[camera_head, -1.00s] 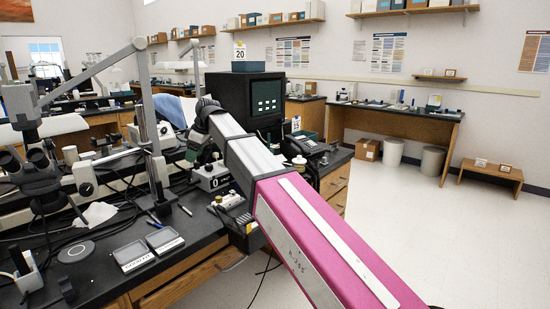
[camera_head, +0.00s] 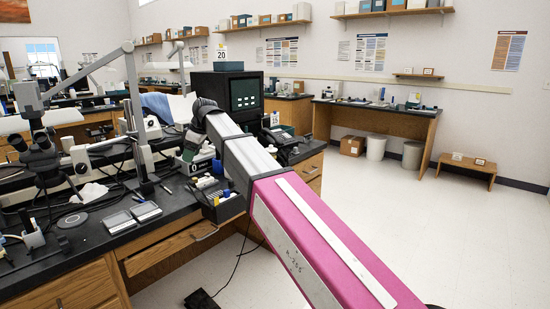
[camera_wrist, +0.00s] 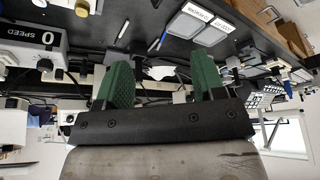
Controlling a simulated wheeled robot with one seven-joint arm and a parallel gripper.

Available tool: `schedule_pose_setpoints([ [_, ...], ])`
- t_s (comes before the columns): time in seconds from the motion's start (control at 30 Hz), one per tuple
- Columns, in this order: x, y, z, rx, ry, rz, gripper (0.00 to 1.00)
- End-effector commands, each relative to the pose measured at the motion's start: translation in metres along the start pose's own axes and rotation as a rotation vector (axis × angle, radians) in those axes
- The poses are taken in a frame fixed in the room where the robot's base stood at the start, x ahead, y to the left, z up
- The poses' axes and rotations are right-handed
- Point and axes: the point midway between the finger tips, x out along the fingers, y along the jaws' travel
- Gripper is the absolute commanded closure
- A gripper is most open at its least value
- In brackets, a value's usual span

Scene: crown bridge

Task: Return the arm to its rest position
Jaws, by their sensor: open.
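My arm reaches from the lower right over the black-topped bench (camera_head: 150,232) in the camera_head view, with its pink and grey links outstretched. In the wrist view my gripper (camera_wrist: 162,78) shows two green fingers set well apart. It is open, with nothing held between them. The bench top and its items appear beyond the fingers.
Two small labelled trays (camera_head: 119,222) (camera_head: 146,211), a microscope (camera_head: 42,160) and a boom stand (camera_head: 137,120) crowd the bench. A dark monitor box (camera_head: 225,95) stands behind my arm. Open floor (camera_head: 430,240) lies to the right. A dark object (camera_head: 201,299) lies on the floor.

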Motion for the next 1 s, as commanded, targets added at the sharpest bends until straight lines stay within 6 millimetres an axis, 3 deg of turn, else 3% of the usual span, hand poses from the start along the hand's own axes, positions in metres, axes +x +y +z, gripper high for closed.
schedule_pose_setpoints([
  [0.33, 0.022, 0.01, 0.048, 0.11, -0.025, 0.016, 0.37],
  [0.57, 0.045, 0.017, 0.103, 0.236, -0.052, 0.037, 0.37],
  [0.77, 0.073, 0.021, 0.177, 0.405, -0.088, 0.065, 0.37],
  [1.0, 0.117, 0.008, 0.312, 0.714, -0.152, 0.122, 0.37],
])
